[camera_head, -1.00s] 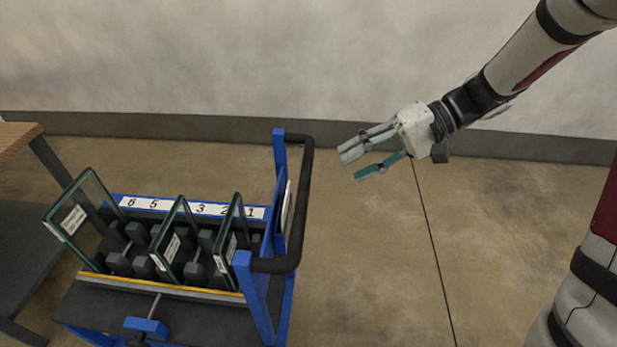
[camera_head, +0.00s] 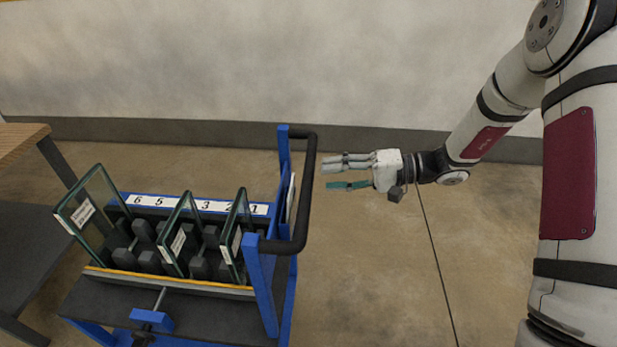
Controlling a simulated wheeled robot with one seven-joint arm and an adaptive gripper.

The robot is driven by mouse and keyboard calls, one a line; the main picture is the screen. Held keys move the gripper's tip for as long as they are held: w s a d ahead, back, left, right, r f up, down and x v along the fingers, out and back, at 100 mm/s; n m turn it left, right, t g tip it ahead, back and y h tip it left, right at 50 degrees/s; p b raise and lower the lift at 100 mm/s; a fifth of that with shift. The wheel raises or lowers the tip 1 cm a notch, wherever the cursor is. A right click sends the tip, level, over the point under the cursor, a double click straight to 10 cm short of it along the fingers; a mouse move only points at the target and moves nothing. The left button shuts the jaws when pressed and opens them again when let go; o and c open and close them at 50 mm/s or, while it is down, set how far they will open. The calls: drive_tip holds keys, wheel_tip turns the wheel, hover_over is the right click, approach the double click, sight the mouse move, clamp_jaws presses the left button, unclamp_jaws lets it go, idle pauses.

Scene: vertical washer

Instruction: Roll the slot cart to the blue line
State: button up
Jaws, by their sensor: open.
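The slot cart (camera_head: 200,293) has a blue frame, a dark deck and numbered slots, and stands at the lower left. Labelled glass panes (camera_head: 98,213) stand tilted in several of its slots. Its black push handle (camera_head: 306,195) rises on the right side on blue posts. My gripper (camera_head: 325,176) is open and empty, its fingers pointing left at the handle's upright bar. A small gap shows between the fingertips and the bar in the picture; the depth between them is hard to judge. The blue line does not show in this view.
A table with a wooden top (camera_head: 20,142) and a dark lower shelf stands close to the cart's left. The wall (camera_head: 200,70) runs along the back. The floor (camera_head: 370,285) right of the cart is clear, with a thin dark seam.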

sight(308, 178)
drive_tip(key=shift+w+a+f, duration=0.1)
drive_tip(key=shift+a+f, duration=0.1)
drive_tip(key=shift+a, duration=0.85)
drive_tip(key=shift+s+a+f, duration=0.1)
drive_tip(key=shift+a+f, duration=0.1)
drive_tip(key=shift+a, duration=0.8)
drive_tip(key=shift+w+a+f, duration=0.1)
drive_tip(key=shift+a+f, duration=0.1)
drive_tip(key=shift+a, duration=0.85)
clamp_jaws()
